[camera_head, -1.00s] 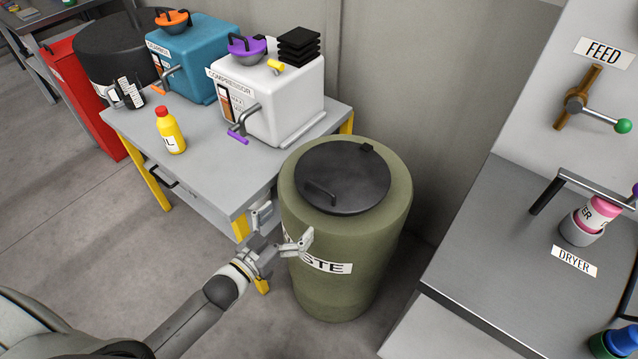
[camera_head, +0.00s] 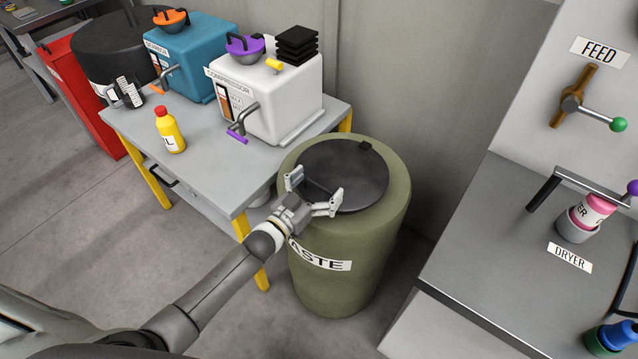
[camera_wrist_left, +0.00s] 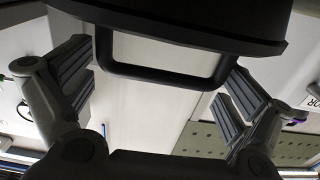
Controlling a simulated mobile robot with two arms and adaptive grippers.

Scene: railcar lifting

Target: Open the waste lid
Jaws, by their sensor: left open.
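The olive-green waste drum (camera_head: 345,275) stands beside the table, with its label partly covered by my left gripper. Its round black lid (camera_head: 350,178) lies flat on top, with a small black block at the far edge. My left gripper (camera_head: 314,192) is open and empty at the near side of the lid. In the left wrist view the lid's black handle (camera_wrist_left: 165,78) shows between the two spread fingers, and the lid's rim (camera_wrist_left: 180,30) is above it. I see no finger closed on the handle. My right gripper is not in view.
A grey table (camera_head: 205,170) with a yellow bottle (camera_head: 169,132), a white compressor (camera_head: 270,100) and a teal box (camera_head: 188,62) stands left of the drum. A grey bench (camera_head: 500,235) with a dryer is at the right. A wall stands behind the drum.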

